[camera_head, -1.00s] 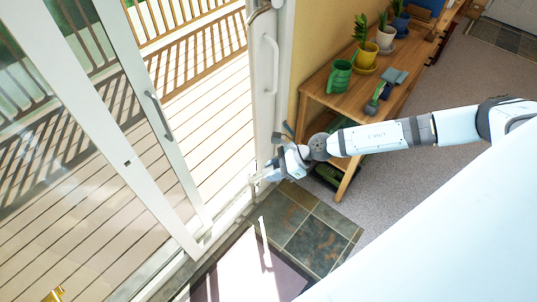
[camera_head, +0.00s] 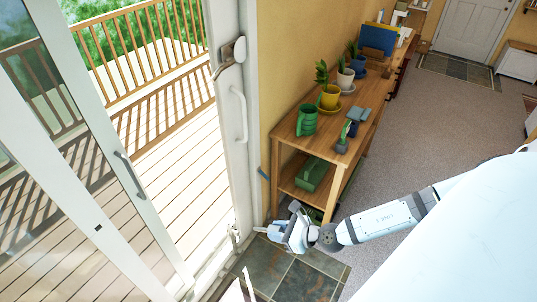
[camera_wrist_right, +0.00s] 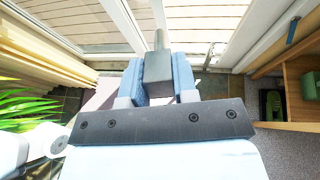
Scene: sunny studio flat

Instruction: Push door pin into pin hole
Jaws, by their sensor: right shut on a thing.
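My right gripper (camera_head: 268,228) is low beside the foot of the white door frame (camera_head: 236,150), above the slate tiles. In the right wrist view it (camera_wrist_right: 158,78) is shut on a grey block with a narrower tip, apparently the door pin (camera_wrist_right: 158,66). The tip points away from the wrist, toward the doorway. The glass sliding door (camera_head: 112,215) stands partly open at the left, with a grey handle (camera_head: 131,174). A small dark square mark (camera_head: 98,228) shows on its white stile; I cannot tell whether it is the pin hole. My left gripper is not in view.
A wooden shelf (camera_head: 352,140) with a green watering can (camera_head: 306,120) and potted plants stands right of the frame, close to my right gripper. A green toolbox (camera_head: 312,174) lies on its lower level. A wooden deck (camera_head: 170,160) is outside. Carpet (camera_head: 405,140) is clear.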

